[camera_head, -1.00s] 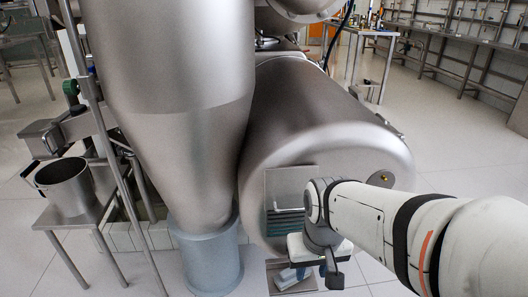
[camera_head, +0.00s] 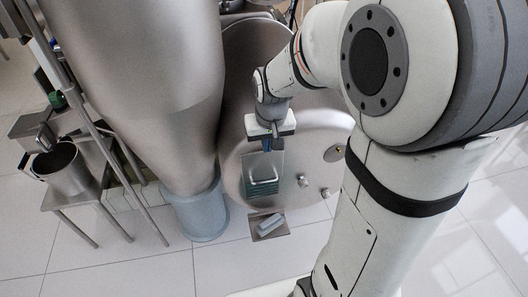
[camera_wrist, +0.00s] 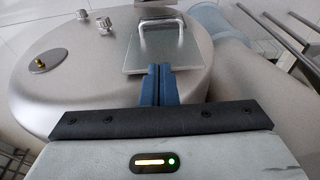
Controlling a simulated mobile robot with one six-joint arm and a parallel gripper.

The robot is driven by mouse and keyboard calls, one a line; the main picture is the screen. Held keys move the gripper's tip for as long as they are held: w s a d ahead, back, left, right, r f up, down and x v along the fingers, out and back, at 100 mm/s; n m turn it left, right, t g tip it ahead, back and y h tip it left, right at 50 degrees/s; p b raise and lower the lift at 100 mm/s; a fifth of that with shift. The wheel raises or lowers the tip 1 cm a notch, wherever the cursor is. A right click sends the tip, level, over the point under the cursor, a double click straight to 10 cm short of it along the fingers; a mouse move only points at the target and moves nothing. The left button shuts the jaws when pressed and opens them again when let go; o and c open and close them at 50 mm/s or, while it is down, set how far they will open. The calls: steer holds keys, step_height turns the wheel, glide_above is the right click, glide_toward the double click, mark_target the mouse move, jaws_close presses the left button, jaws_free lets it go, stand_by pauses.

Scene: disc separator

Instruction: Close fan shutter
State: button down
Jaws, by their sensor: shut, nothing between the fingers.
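The fan shutter (camera_head: 276,161) is a grey metal plate with a bent bar handle (camera_head: 264,181) on the round front of a steel drum. Teal slats (camera_head: 262,190) show around and below the handle. My gripper (camera_head: 267,149) is above the handle, near the plate's upper part, with its blue fingers shut and empty. In the wrist view, the shutter plate (camera_wrist: 152,62) and handle (camera_wrist: 161,28) lie beyond the closed fingertips (camera_wrist: 158,70). The fingers are apart from the handle. Whether they touch the plate is unclear.
Two small knobs (camera_head: 314,187) and a brass fitting (camera_head: 334,153) sit on the drum face. A small tray (camera_head: 270,227) with a grey block is below. A steel hopper (camera_head: 150,100) stands close on the left. A pot (camera_head: 56,162) stands on a side table.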

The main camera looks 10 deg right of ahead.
steer(key=b, duration=0.2)
glide_toward(266, 172)
steer(key=f, duration=0.4)
steer(key=s+f, duration=0.1)
steer(key=f, duration=0.1)
steer(key=shift+a, duration=0.35)
steer(key=shift+f, duration=0.35)
steer(key=shift+s, duration=0.1)
step_height(266, 172, down, 13)
steer(key=b, duration=1)
steer(key=r+p, duration=0.2)
steer(key=r, duration=0.1)
steer(key=w+r+p, duration=0.1)
steer(key=r+p, duration=0.1)
steer(key=shift+s+r+p, duration=0.35)
steer(key=shift+r+p, duration=0.05)
steer(key=shift+r, duration=1.25)
steer(key=shift+s+r+p, duration=0.4)
steer(key=shift+r, duration=1.2)
steer(key=shift+s+r+p, duration=0.35)
steer(key=shift+r+p, duration=0.05)
steer(key=shift+r, duration=1.25)
steer(key=s+r+p, duration=0.7)
steer(key=r, duration=0.6)
steer(key=s+r+p, duration=0.7)
steer(key=r+p, duration=0.1)
steer(key=r, duration=0.6)
steer(key=shift+s+d, duration=0.3)
steer(key=shift+s, duration=0.05)
